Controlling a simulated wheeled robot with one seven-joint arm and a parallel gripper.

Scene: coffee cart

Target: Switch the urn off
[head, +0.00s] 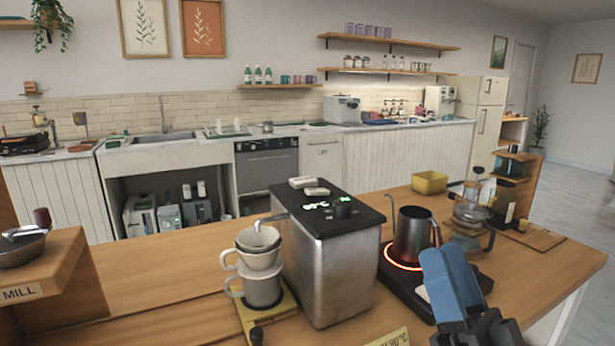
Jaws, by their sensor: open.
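What looks like the urn is a steel box (325,282) with a black top, standing on the wooden counter in the middle of the head view. Its top carries green lit marks (316,205) and a dark round knob (342,206). A spout (270,219) sticks out at its left, above a dripper on a mug. My gripper (446,251) is at the lower right, with blue fingers, open and seemingly empty. It is right of the urn and apart from it, and covers part of a black hot plate.
A gooseneck kettle (410,238) stands on the hot plate (397,282), whose ring glows red, between the urn and my gripper. A glass pot (468,214) and yellow bin (429,182) stand behind. A dripper (257,247) on a mug is left of the urn.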

